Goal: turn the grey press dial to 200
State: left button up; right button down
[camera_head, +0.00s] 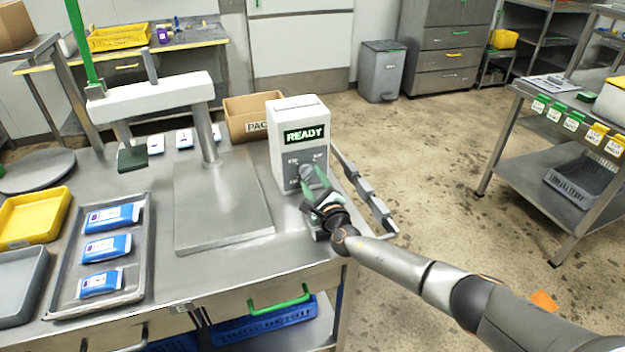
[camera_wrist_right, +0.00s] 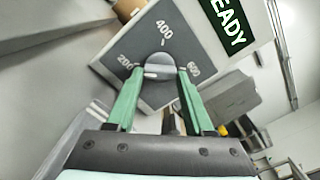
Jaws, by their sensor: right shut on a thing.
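The grey press dial (camera_head: 306,172) is on the front of a white control box (camera_head: 284,140) with a green READY display. In the right wrist view the dial (camera_wrist_right: 160,62) is a round knob on a dark plate marked 200 at left, 400 at top and 600 at right. A pale bar crosses its lower part; I cannot tell exactly which mark it points to. My right gripper (camera_head: 318,190) reaches the dial from the front right. Its green fingers (camera_wrist_right: 161,73) are shut on the dial, one on each side. My left gripper is not in view.
The white press (camera_head: 150,97) stands left of the box above a flat metal plate (camera_head: 222,215). A metal tray (camera_head: 143,270) with blue packs lies at left. A cardboard box (camera_head: 246,105) stands behind. The floor right of the bench is mostly clear.

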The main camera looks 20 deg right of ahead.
jog(key=shift+c, duration=1.4)
grip_release()
jog(key=shift+s, duration=0.1)
jog(key=shift+s+p, duration=0.3)
jog(key=s+p, duration=0.1)
jog(key=s, duration=0.4)
jog(key=s+p, duration=0.1)
jog(key=s, duration=0.4)
jog(key=shift+s+d, duration=0.2)
jog(key=shift+s, duration=0.65)
